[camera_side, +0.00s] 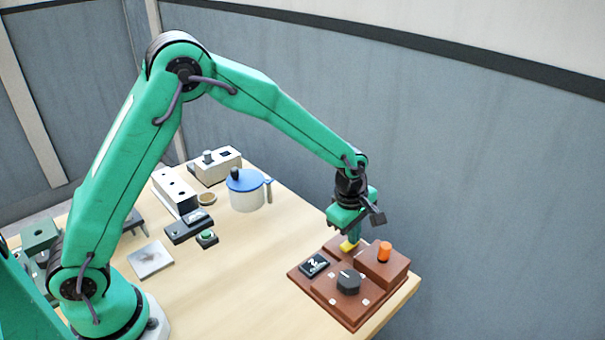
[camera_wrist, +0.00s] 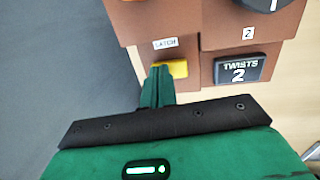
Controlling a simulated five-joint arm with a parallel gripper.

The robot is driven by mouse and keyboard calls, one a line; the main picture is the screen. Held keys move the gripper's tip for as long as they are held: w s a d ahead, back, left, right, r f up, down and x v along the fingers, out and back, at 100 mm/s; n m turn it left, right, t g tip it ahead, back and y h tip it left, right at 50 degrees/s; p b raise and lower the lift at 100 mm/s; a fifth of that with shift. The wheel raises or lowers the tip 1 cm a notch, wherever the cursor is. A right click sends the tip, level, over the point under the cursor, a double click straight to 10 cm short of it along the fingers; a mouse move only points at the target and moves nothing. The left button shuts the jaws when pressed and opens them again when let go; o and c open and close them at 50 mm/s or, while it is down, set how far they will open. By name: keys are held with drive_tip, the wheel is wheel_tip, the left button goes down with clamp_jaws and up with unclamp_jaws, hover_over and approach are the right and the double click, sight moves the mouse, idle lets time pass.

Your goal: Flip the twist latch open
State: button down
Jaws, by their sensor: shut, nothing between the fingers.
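In the wrist view the yellow latch (camera_wrist: 176,69) sits just below a white label reading LATCH. My gripper (camera_side: 354,238) is shut and empty, pointing down beside the latch. In the wrist view its closed fingertips (camera_wrist: 160,72) overlap the latch's left part. I cannot tell whether they touch it.
A white pot with a blue lid (camera_side: 246,190) and several small devices stand farther back. The table's right edge is close to the box.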

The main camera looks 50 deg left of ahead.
drive_tip(key=shift+w+f+g, duration=0.2)
drive_tip(key=shift+f+g, duration=0.4)
drive_tip(key=shift+g, duration=0.4)
drive_tip(key=shift+w+a+f, duration=0.1)
drive_tip(key=shift+w+f, duration=0.05)
drive_tip(key=shift+w, duration=0.15)
drive_tip(key=shift+s, duration=0.85)
drive_tip(key=shift+y, duration=0.3)
wheel_tip(320, 180, up, 15)
drive_tip(key=w, duration=0.1)
drive_tip(key=shift+w+r, duration=0.2)
drive_tip(key=shift+w, duration=0.05)
